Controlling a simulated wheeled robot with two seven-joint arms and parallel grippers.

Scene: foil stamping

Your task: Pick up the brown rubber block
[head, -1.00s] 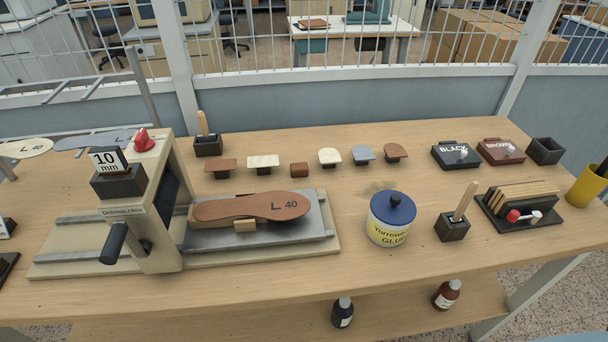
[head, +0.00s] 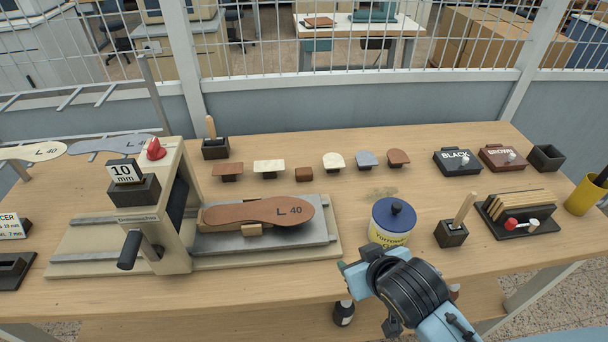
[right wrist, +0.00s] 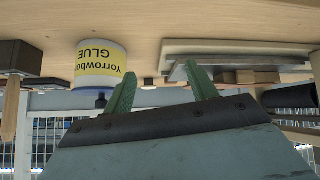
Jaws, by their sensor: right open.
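The small brown block (head: 304,174) lies on the table in the middle of a row of small pieces, between a cream-topped piece (head: 269,168) and a white rounded one (head: 334,161). My right gripper (head: 348,270) is over the front edge of the table, in front of the glue jar and well short of the block. In the right wrist view its two green fingers (right wrist: 160,70) are spread apart with nothing between them. I cannot make out the block surely in that view. My left gripper is not in view.
The glue jar (head: 392,222) with a blue lid stands just beyond my right gripper. The press (head: 170,215) with the brown sole (head: 258,211) fills the left. A brush holder (head: 451,233) and a rack (head: 520,214) stand right. Table around the block is fairly clear.

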